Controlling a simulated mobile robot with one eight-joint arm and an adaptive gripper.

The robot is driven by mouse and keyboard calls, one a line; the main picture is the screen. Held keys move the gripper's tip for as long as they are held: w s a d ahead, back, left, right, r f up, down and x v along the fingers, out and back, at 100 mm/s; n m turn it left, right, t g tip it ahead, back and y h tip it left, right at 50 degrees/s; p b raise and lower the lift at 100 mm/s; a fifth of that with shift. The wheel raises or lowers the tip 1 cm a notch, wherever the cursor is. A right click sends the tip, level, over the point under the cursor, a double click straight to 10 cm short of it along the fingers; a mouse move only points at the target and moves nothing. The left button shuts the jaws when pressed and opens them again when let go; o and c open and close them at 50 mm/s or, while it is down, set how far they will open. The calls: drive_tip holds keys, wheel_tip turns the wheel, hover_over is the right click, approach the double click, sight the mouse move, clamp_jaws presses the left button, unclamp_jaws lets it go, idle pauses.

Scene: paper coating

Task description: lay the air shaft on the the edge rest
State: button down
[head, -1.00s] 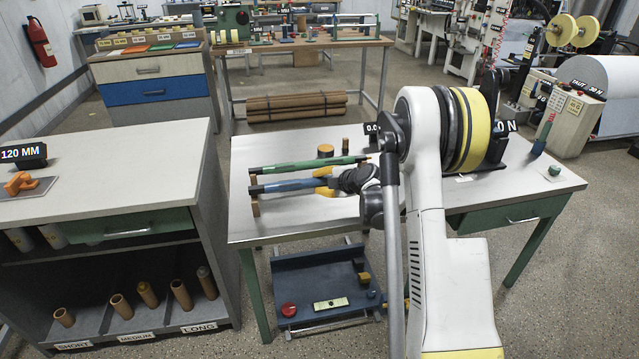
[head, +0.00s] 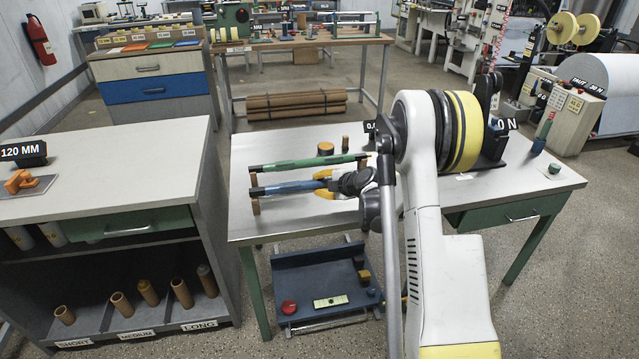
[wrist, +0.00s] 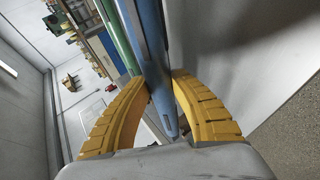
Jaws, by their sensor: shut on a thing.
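A blue shaft (head: 288,188) lies level near the left side of the middle table, its left end over a wooden rest (head: 255,207). I cannot tell whether it touches the rest. A green shaft (head: 305,163) runs beside it, just behind. My gripper (head: 323,182) has its yellow fingers shut around the blue shaft near its right part. In the wrist view, the fingers (wrist: 160,84) flank the blue shaft (wrist: 150,45), with the green shaft (wrist: 114,35) to its left. The blue shaft's right end is hidden by my gripper in the head view.
A black stand (head: 492,150) is at the table's right. A side cabinet (head: 110,160) stands left across a gap. The table's front strip (head: 300,228) is clear.

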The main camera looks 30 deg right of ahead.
drive_tip(key=shift+f, duration=0.65)
drive_tip(key=c, duration=1.1)
unclamp_jaws()
drive_tip(key=shift+c, duration=0.2)
drive_tip(key=v, duration=1.2)
